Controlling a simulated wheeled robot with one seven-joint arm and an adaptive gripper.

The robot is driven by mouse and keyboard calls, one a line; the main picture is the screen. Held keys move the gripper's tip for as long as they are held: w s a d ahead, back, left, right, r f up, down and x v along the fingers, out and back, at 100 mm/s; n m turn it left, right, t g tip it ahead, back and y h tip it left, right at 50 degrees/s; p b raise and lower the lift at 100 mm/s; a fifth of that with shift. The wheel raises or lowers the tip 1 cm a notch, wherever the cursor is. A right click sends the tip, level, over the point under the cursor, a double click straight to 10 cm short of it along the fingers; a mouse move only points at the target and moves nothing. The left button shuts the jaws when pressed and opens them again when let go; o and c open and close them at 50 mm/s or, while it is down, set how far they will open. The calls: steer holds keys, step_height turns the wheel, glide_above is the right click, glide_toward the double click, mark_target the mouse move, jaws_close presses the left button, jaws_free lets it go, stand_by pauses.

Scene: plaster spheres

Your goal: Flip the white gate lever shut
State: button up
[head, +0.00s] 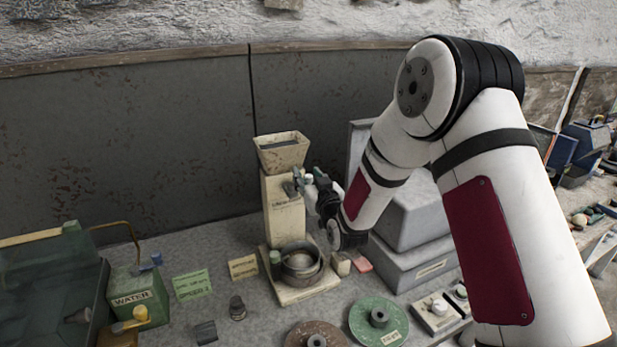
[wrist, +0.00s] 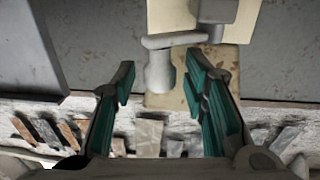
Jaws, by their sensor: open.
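The dispenser is a tan column (head: 284,212) with a square hopper (head: 283,152) on top. My gripper (head: 302,180) is at the upper right of the column, just below the hopper. In the wrist view my gripper (wrist: 163,84) is open, its teal pads apart with nothing clamped. A whitish lever (wrist: 160,68) with a crossbar shows beyond and between the fingertips, in front of the tan body (wrist: 176,98). It looks apart from both pads, but I cannot tell the depth. In the head view my gripper mostly hides the lever.
A dark bowl (head: 301,264) stands at the column's foot. Grey boxes (head: 410,216) stand close behind my arm on the right. A green WATER box (head: 136,299) is at left, and a green disc (head: 378,322) and brown disc (head: 316,338) lie in front.

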jaws_close()
steer(key=shift+w+d+n+y+b, duration=0.1)
steer(key=shift+w+n+y+b, duration=0.2)
steer(key=shift+y+b, duration=0.1)
steer(key=shift+n+g+y, duration=0.3)
steer(key=shift+g+y, duration=0.1)
steer(key=shift+y, duration=0.1)
jaws_free()
steer(key=shift+s, duration=0.1)
steer(key=v, duration=1.2)
